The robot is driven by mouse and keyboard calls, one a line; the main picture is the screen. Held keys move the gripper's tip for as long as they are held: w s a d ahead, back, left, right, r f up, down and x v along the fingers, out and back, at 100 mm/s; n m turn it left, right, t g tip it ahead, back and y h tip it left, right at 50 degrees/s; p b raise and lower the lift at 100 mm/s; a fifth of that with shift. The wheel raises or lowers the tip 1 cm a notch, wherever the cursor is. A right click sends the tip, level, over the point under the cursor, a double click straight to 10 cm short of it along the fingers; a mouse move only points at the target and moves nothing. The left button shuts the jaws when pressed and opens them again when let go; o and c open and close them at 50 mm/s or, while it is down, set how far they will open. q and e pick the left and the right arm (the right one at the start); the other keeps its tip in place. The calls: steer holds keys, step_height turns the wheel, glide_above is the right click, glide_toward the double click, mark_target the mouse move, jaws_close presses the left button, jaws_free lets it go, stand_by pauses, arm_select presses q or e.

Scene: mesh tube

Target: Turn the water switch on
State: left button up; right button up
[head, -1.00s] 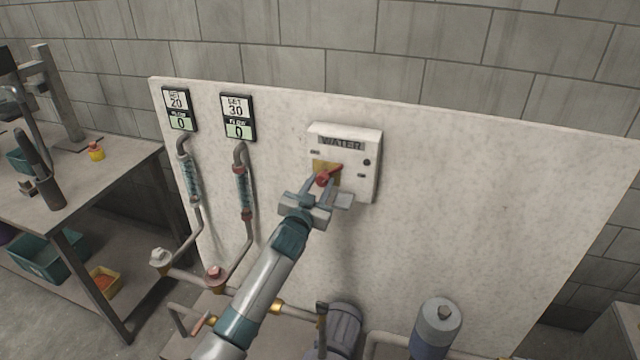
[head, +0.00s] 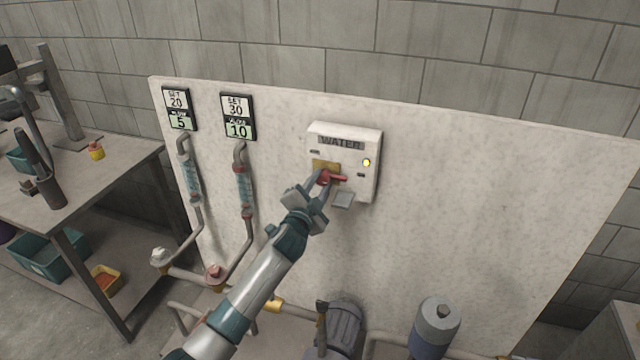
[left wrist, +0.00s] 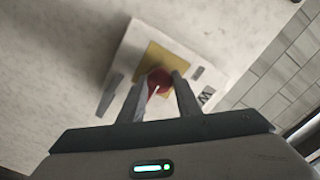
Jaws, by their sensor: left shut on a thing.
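The white WATER switch box (head: 341,141) is on the pale panel, with a yellow plate and a red rotary knob (head: 334,178). A yellow lamp (head: 366,162) on the box is lit. My left gripper (head: 322,182) is shut on the red knob; its fingers lie on both sides of it. The knob handle now points to the right. In the left wrist view the red knob (left wrist: 158,80) sits between the two fingertips, over the yellow plate (left wrist: 165,62). My right gripper is not in view.
Two displays left of the box read SET 20 with 5 (head: 179,109) and SET 30 with 10 (head: 238,116). Below them are flow tubes, pipes and a red valve knob (head: 214,272). A workbench (head: 90,190) stands at the left. A blue-grey cylinder (head: 435,328) stands at the lower right.

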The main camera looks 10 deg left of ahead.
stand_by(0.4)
arm_select(q)
steer(key=o, duration=1.1)
steer(key=shift+c, duration=0.2)
steer(key=s+a+b, duration=0.1)
steer(key=s+b, duration=0.2)
steer(key=s, duration=1.4)
steer(key=shift+s+a+b, duration=0.2)
steer(key=shift+a+b, duration=0.05)
steer(key=shift+b, duration=0.05)
steer(key=shift+f, duration=0.1)
